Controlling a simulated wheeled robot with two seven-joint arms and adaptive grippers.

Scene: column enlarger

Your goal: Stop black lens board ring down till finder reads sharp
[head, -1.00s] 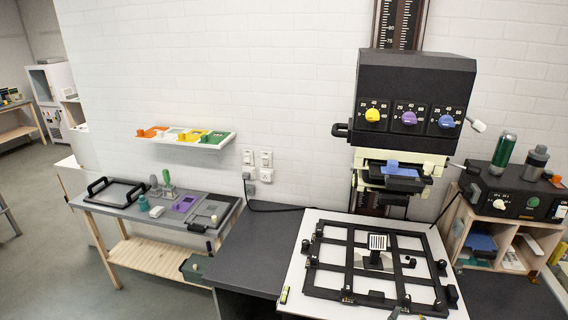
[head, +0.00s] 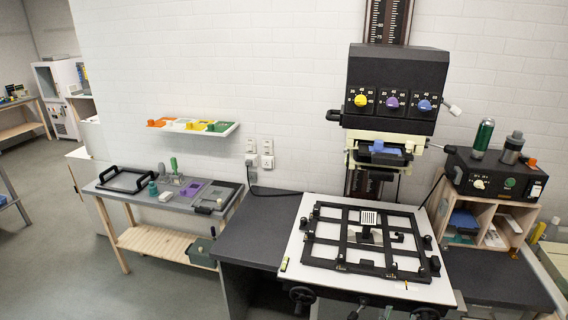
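The enlarger's black head (head: 393,85) carries yellow, purple and blue dials. Below it, a black stage (head: 378,158) with a blue piece (head: 378,147) sits in a cream frame. I cannot make out the lens board's ring there. The finder (head: 368,218), with a black-and-white striped top, stands upright inside the black easel frame (head: 345,262) on the white baseboard. A small grey tip at the bottom edge looks like part of my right gripper (head: 388,312); it is in front of the baseboard, well below the stage, mostly cut off. My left gripper is not seen.
A control box (head: 497,172) on a wooden cubby stands at the right, with a green canister and a grey bottle on top. A wall shelf (head: 228,130) holds coloured boards. A side table (head: 110,195) stands left. Dark bench top (head: 255,225) left of the baseboard is clear.

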